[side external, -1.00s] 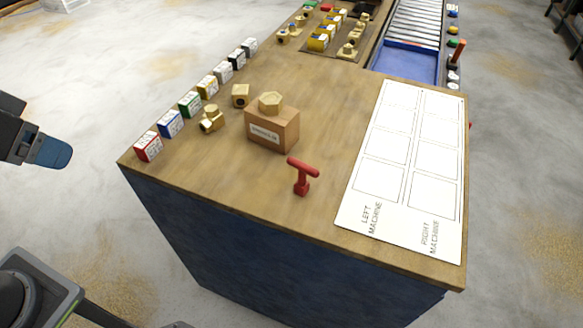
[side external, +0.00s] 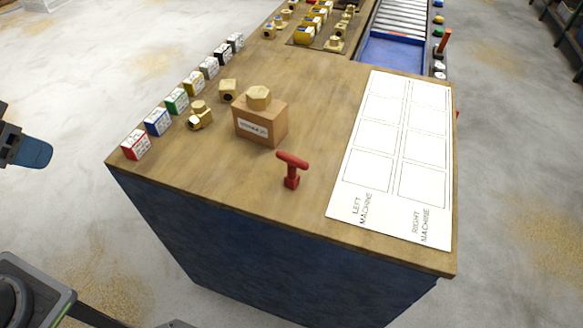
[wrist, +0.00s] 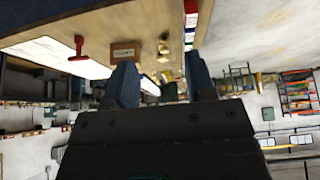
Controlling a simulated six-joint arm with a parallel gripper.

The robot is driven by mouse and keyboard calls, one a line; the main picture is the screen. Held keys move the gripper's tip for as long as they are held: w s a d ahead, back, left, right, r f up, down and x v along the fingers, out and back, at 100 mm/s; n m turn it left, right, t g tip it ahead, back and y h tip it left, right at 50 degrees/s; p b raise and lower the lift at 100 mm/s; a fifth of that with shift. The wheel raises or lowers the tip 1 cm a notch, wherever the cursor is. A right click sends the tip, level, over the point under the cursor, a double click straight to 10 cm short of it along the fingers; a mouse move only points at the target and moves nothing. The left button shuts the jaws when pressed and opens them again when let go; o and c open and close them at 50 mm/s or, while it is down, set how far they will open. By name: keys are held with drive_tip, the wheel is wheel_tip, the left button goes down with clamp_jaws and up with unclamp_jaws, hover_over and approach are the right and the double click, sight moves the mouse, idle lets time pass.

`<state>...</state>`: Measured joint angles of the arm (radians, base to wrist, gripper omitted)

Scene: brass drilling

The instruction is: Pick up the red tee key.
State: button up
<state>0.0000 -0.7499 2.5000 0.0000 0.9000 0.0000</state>
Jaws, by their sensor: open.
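The red tee key (side external: 292,171) stands upright near the front edge of the wooden bench top, its crossbar on top. In the wrist view the tee key (wrist: 79,48) is at the upper left, apart from my fingers. My gripper (wrist: 160,60) is open and empty, with its two blue fingers spread. In the side external view my gripper (side external: 35,152) is at the left edge, off the bench and well left of the tee key. Only part of it shows there.
Beside the key stands a brown labelled block (side external: 262,122) with a brass hex piece (side external: 259,97) on top. Brass fittings (side external: 200,118) and a row of small coloured boxes (side external: 157,122) line the left. A white chart (side external: 395,150) lies right. Bare wood surrounds the key.

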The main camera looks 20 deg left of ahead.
drive_tip(key=w+d+r+n+g, duration=0.1)
drive_tip(key=w+d+r+n, duration=0.3)
drive_tip(key=w, duration=0.4)
drive_tip(key=n+g, duration=0.5)
drive_tip(key=n, duration=0.7)
hover_over(292, 157)
wheel_tip(292, 157, down, 8)
drive_tip(key=f, duration=0.7)
drive_tip(key=shift+s+d+f, duration=0.1)
drive_tip(key=shift+d+f, duration=0.2)
drive_tip(key=shift+f, duration=0.1)
drive_tip(key=shift+a+f, duration=0.15)
drive_tip(key=shift+f, duration=1.3)
drive_tip(key=shift+a+f, duration=0.15)
drive_tip(key=shift+f, duration=1.25)
drive_tip(key=shift+c, duration=0.4)
clamp_jaws()
